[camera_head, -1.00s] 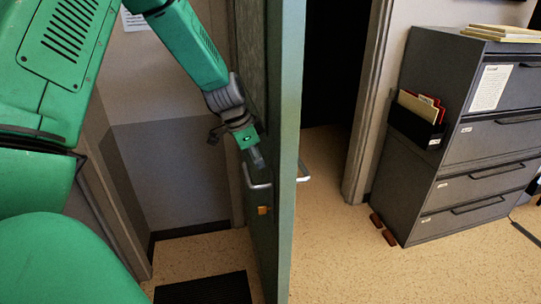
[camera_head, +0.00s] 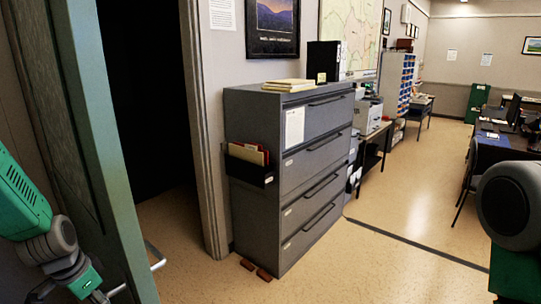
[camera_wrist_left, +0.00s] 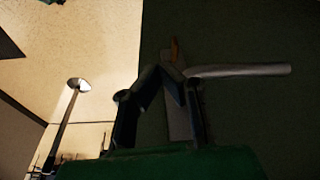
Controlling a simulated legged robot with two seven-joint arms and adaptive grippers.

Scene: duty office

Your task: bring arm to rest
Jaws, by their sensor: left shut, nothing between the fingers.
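My left arm comes in at the lower left of the head view. My left gripper (camera_head: 98,296) is at the bottom edge there, beside the green door (camera_head: 90,150), and is partly cut off. In the left wrist view the fingers of my left gripper (camera_wrist_left: 168,74) are shut and empty. A silver lever handle (camera_wrist_left: 240,70) on the dark door face lies just beyond the fingertips; contact cannot be told. Part of my right arm (camera_head: 510,205) shows at the right edge of the head view; its gripper is not in view.
The doorway (camera_head: 145,100) beside the door is dark and open. A grey filing cabinet (camera_head: 290,180) stands right of it, with small brown blocks (camera_head: 256,268) at its foot. Desks (camera_head: 500,125) stand farther back at right. The floor (camera_head: 410,200) between is mostly clear.

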